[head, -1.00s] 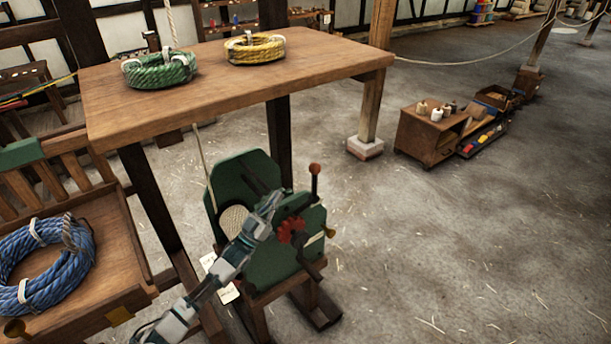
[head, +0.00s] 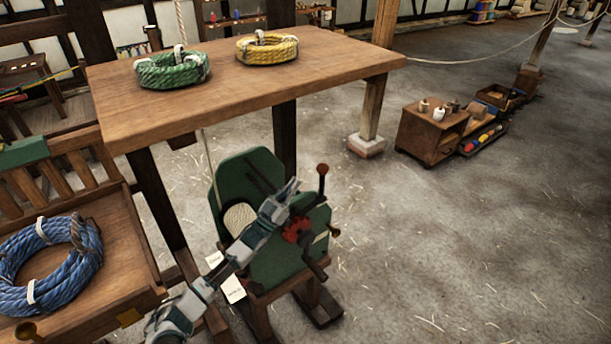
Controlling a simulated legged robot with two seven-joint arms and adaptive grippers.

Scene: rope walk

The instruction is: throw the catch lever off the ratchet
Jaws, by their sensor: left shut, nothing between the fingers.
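The green winch (head: 262,262) stands on a wooden stand below the bench. A red toothed ratchet (head: 297,229) is on its near face. A dark lever with a red-brown knob (head: 323,170) rises nearly upright from the winch's top right; it looks like the catch lever. Where it meets the ratchet is too small to make out. My left gripper (head: 290,188) is shut and empty, just above the ratchet and left of the lever, below knob height. I cannot tell whether it touches anything. My left arm hides part of the winch and its rope drum (head: 239,216). My right gripper is not in view.
The wooden bench (head: 240,88) overhangs behind the winch, with green (head: 172,70) and yellow (head: 267,48) rope coils on it. A blue rope coil (head: 50,265) lies on a slatted seat at left. A crank (head: 315,268) juts from the winch's front.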

